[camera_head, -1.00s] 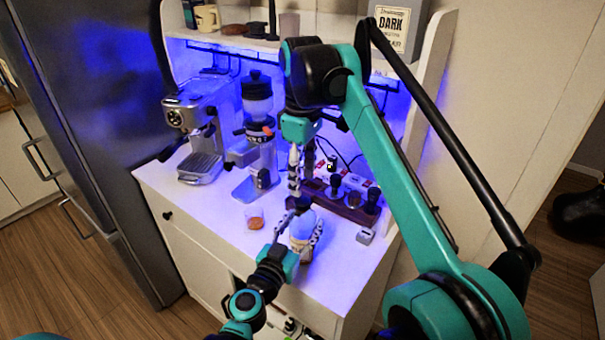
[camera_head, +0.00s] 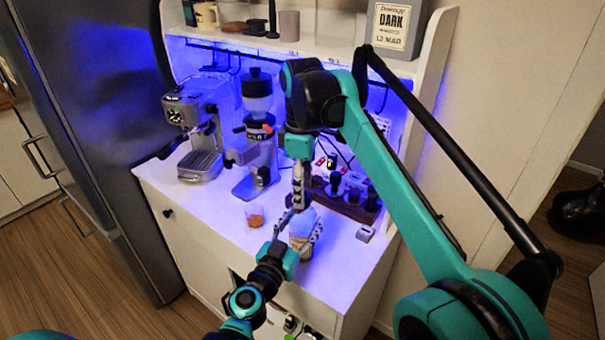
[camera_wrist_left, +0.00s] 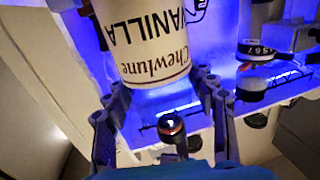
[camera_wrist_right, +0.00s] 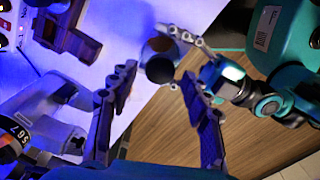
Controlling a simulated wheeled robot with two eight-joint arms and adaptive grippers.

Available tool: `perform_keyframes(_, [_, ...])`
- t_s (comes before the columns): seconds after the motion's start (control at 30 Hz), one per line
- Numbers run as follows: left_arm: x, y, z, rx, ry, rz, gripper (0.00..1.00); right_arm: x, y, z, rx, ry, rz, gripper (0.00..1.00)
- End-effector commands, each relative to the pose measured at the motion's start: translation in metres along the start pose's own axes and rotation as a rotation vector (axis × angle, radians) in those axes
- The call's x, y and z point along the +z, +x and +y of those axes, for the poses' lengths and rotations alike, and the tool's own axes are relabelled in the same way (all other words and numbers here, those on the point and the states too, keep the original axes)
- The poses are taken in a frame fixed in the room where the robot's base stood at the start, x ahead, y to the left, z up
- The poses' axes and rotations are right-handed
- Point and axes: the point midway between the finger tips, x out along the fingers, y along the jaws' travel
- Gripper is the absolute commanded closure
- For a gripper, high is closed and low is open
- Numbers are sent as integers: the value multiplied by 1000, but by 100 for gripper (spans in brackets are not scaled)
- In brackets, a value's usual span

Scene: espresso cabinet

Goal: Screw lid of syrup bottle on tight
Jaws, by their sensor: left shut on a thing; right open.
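The syrup bottle (camera_head: 301,243) stands near the front edge of the cabinet top. Its white label reads "Chewlune VANILLA" upside down in the left wrist view (camera_wrist_left: 150,45). My left gripper (camera_head: 303,233) is shut around the bottle's body from the front. A dark round lid (camera_wrist_right: 160,69) shows at the bottle's top in the right wrist view; how tightly it sits cannot be told. My right gripper (camera_head: 299,203) points down over the bottle's top. Its open fingers (camera_wrist_right: 158,95) are on either side of the lid, with visible gaps. In the head view the right gripper hides most of the lid.
A glass with orange contents (camera_head: 255,216) stands left of the bottle. A grinder (camera_head: 258,140) and espresso machine (camera_head: 196,125) stand behind it to the left. A dark rack with several tampers (camera_head: 350,193) and a small grey box (camera_head: 365,233) are to the right.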

Motion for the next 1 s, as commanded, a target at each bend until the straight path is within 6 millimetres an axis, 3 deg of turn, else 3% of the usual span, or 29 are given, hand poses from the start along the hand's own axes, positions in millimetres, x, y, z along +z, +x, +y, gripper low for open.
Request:
perform_keyframes(0.2, [0,0,0,0,0,0,100,0,23,0,0,0,0,52])
perform_keyframes(0.57, [0,0,0,0,0,0,100,0,28,0,0,0,0,52])
perform_keyframes(0.77, [0,0,0,0,0,0,100,0,28,0,0,0,0,100])
perform_keyframes(1.0, [0,0,0,0,0,0,100,0,28,0,0,30,0,100])
